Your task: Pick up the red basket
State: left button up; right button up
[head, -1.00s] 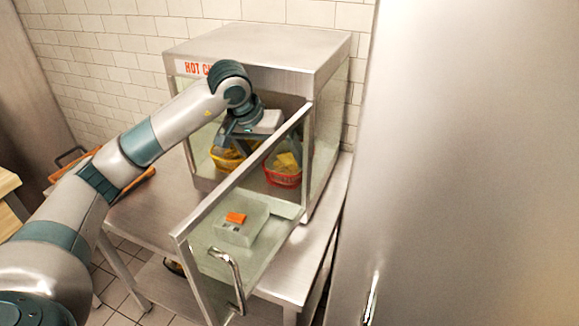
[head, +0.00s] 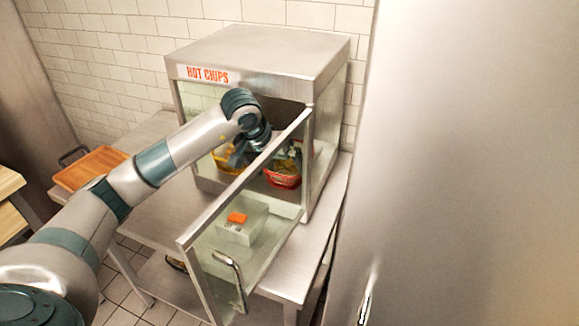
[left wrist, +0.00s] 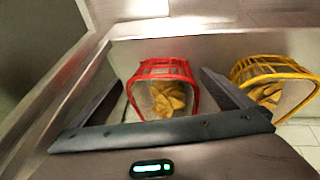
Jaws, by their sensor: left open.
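The red basket (head: 283,180) stands inside the hot chips cabinet, at the right behind the open glass door. It holds yellow chips. In the left wrist view the red basket (left wrist: 147,72) lies between the two fingers of my left gripper (left wrist: 166,85). The gripper is open, and I see no finger closed on the basket. In the head view my left gripper (head: 268,152) reaches into the cabinet and is partly hidden by the door frame and its own wrist. My right gripper is not in view.
A yellow basket (head: 225,163) with chips stands left of the red one; it also shows in the left wrist view (left wrist: 268,68). The open glass door (head: 207,262) juts forward beside my arm. A white box with an orange top (head: 237,228) shows through the glass. An orange tray (head: 92,168) lies at left.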

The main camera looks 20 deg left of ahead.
pick_arm(q)
jog(key=c, duration=0.9)
jog(key=shift+c, duration=0.2)
jog(key=shift+r, duration=0.15)
